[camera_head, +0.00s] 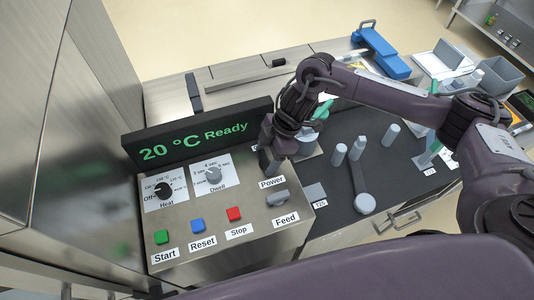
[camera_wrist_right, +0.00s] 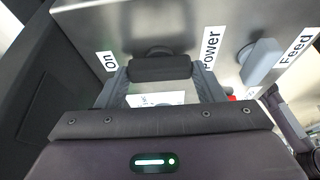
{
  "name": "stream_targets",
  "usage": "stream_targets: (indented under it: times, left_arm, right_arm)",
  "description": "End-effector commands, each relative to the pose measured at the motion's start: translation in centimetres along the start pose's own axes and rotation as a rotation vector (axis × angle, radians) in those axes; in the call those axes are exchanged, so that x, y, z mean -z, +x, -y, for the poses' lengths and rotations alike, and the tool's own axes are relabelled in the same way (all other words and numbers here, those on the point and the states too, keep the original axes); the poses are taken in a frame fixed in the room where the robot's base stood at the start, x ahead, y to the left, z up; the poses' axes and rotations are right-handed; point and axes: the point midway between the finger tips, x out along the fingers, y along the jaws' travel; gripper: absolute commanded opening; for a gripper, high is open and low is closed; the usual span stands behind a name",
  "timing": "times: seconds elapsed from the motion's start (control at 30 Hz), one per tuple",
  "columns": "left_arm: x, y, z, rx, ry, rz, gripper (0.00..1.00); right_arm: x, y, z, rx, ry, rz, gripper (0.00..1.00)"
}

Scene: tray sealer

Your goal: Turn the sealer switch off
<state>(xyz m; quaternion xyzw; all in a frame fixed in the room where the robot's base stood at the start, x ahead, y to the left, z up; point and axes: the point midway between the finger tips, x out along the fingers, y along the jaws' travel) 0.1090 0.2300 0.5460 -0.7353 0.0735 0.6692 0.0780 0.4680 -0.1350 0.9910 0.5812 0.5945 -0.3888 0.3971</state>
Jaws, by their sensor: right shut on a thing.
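The sealer's control panel (camera_head: 195,232) is a metal box on the left. Its screen (camera_head: 190,137) reads "20 °C Ready". My right gripper (camera_head: 272,162) reaches down to the panel's back right corner, by the Power label (camera_head: 272,183), and hides the switch there in the head view. In the right wrist view the dark bar handle of the power switch (camera_wrist_right: 160,67) is between the two fingers of my gripper (camera_wrist_right: 160,84), which are shut on it. An "On" label (camera_wrist_right: 110,61) lies to the left of it and "Power" to the right. My left gripper is not in view.
The grey Feed knob (camera_head: 278,198) sits close in front of the Power label. Heat (camera_head: 164,191) and Dwell (camera_head: 214,176) dials and green, blue and red buttons are further left. A dark worktop (camera_head: 375,160) with grey posts lies to the right.

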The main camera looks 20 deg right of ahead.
Motion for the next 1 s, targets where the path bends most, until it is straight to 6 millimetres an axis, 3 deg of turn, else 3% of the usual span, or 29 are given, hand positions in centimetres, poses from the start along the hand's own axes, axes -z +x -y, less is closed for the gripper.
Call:
stream_targets:
  times: [0.27, 0.7, 1.0]
  left_arm:
    - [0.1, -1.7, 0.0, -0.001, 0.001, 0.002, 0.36]
    - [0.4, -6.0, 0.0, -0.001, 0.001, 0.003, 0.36]
    - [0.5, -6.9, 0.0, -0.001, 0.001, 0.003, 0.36]
  right_arm:
    - [0.1, -0.3, 0.2, -0.042, 0.107, -0.002, 0.39]
    - [0.3, -0.3, 0.4, -0.191, 0.47, -0.002, 0.39]
    - [0.3, 0.0, 0.5, -0.302, 0.733, -0.003, 0.39]
